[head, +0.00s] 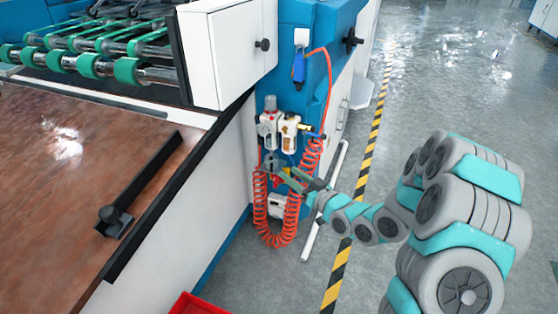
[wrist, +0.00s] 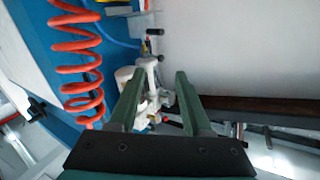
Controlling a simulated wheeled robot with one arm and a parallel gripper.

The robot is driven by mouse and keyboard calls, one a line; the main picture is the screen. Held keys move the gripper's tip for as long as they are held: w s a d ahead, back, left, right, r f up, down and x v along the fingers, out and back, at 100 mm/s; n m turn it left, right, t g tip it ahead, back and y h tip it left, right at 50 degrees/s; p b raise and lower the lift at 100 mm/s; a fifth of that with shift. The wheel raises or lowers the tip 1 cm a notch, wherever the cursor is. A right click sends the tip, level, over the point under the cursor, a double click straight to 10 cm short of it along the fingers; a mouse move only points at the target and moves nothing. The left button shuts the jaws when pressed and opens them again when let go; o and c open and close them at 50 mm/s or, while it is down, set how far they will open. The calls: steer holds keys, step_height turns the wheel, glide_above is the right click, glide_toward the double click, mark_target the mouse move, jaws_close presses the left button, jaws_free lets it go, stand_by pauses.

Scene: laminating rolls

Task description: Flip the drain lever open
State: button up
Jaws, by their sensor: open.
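The air filter and regulator unit (head: 279,130), with white and clear bowls, is mounted on the blue machine column. It also shows in the wrist view as white parts (wrist: 150,88), partly between my fingers. A small red part (head: 276,179) shows below the unit, close to my fingertips; I cannot tell for sure whether it is the drain lever. My gripper (head: 287,172) is at the lower end of the unit. In the wrist view my gripper (wrist: 158,80) has its two green fingers apart, with nothing clearly held. Contact cannot be told.
A coiled red air hose (head: 273,225) hangs around and below the unit, and shows beside my gripper in the wrist view (wrist: 78,60). A red bin (head: 200,304) is at the bottom. Open floor lies right of the striped line (head: 366,160).

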mark_target(272, 153)
steer(key=shift+p+x, duration=0.3)
steer(key=shift+x, duration=3.6)
steer(key=shift+r, duration=0.15)
jaws_close()
